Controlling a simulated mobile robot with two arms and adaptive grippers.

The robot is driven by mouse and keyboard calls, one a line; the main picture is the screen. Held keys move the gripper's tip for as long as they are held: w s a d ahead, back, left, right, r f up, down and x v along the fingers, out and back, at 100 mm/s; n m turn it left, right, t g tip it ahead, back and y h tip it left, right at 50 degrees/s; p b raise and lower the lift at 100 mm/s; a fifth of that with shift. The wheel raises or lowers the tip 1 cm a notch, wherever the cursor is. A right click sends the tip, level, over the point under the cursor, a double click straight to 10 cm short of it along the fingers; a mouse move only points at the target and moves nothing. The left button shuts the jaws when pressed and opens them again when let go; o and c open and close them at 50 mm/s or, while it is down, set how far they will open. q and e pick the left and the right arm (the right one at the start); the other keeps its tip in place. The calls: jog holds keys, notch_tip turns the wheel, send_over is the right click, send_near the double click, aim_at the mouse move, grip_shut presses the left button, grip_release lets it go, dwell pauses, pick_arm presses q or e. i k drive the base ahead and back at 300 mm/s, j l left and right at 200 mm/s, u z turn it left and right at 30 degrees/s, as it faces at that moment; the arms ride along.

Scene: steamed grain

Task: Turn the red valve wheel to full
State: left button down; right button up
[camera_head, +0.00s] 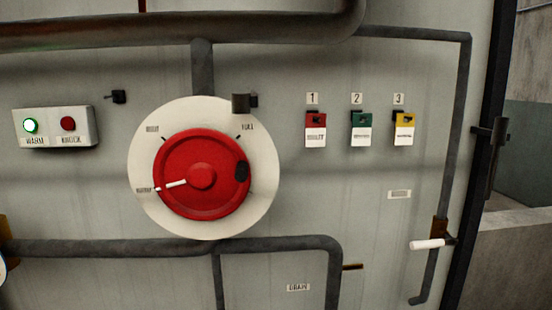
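The red valve wheel (215,199) sits on a round cream dial plate (262,200) on the wall, left of the picture's middle. The wheel's white pointer (172,184) points left to the lower-left mark, whose label is too small to read surely. The "FULL" label (247,127) is at the upper right of the plate, and another mark is at the upper left. A dark block (241,103) juts out at the plate's top right edge, close to "FULL". Neither of my grippers is in view.
A panel (56,112) with a lit green lamp and a red button is left. Red (316,121), green (361,121) and yellow (404,120) tagged locks hang right of the wheel. Pipes (110,247) run above and below. A white-handled lever (428,244) is lower right.

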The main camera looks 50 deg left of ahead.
aim_at(201, 174)
jog(key=i+u, duration=0.15)
jog(key=u, duration=1.6)
jog(key=l+u, duration=0.1)
jog(key=u, duration=0.25)
jog(key=l+u, duration=0.15)
jog(key=u, duration=0.2)
jog(key=l+u, duration=0.1)
jog(key=u, duration=0.25)
